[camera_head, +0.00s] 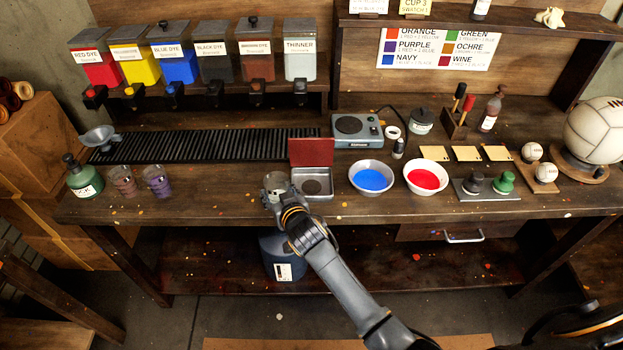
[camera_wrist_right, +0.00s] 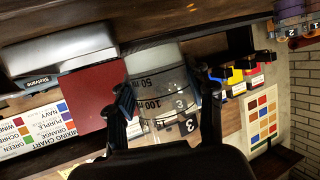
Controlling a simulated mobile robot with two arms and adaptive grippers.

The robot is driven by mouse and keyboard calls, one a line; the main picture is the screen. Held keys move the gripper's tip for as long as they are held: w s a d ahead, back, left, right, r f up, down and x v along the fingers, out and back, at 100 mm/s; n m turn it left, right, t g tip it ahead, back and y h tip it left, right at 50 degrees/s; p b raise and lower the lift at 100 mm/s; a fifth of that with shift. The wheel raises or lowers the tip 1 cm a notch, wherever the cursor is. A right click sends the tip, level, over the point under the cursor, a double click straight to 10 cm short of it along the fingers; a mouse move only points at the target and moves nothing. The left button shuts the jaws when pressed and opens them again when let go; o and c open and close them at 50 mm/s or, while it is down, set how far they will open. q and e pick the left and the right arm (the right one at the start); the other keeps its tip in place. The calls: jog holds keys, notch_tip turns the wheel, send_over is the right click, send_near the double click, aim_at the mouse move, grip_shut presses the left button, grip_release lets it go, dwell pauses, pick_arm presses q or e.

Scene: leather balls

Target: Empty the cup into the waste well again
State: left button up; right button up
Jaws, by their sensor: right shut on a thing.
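My right gripper (camera_head: 285,207) is shut on a clear cup (camera_head: 276,182) at the front of the bench. In the wrist view the cup (camera_wrist_right: 160,95) sits between the fingers, with 50 and 100 marks and a number 3. Its contents and exact tilt are unclear. The waste well (camera_head: 325,193), a steel square tray with a dark round hole, is just right of the cup, apart from it or touching its left edge; I cannot tell which. Its red lid (camera_head: 311,152) stands open behind it and shows in the wrist view (camera_wrist_right: 93,100). My left gripper is not in view.
A blue bowl (camera_head: 371,178) and a red bowl (camera_head: 427,178) stand right of the well. Two cups with coloured residue (camera_head: 122,181) stand at the left. A black drip grating (camera_head: 200,147) lies behind. The bench front between those cups and my gripper is clear.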

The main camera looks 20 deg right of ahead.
jog(key=shift+w+d+r+m+g+p, duration=0.1)
jog(key=shift+d+r+m+g+p, duration=0.25)
jog(key=shift+p, duration=0.55)
jog(key=shift+w+d+m+y+p, duration=0.2)
jog(key=shift+m+y+p, duration=0.1)
jog(key=shift+m+y, duration=0.1)
jog(key=shift+w+d+r+m+g+y, duration=0.1)
jog(key=shift+w+d+m+g+y, duration=0.05)
jog(key=shift+d+m+g+y, duration=0.3)
jog(key=shift+w+d+m+y, duration=0.15)
jog(key=shift+d+m+y, duration=0.1)
jog(key=shift+m, duration=0.05)
jog(key=shift+w+d+m+g+y+b, duration=0.3)
jog(key=shift+d+m+g+y+b, duration=0.25)
jog(key=shift+b, duration=0.55)
jog(key=shift+w+d+m+y+b, duration=0.2)
jog(key=shift+m+y+b, duration=0.2)
jog(key=shift+b, duration=0.5)
jog(key=shift+g, duration=0.25)
jog(key=shift+m+b, duration=0.25)
jog(key=shift+b, duration=0.15)
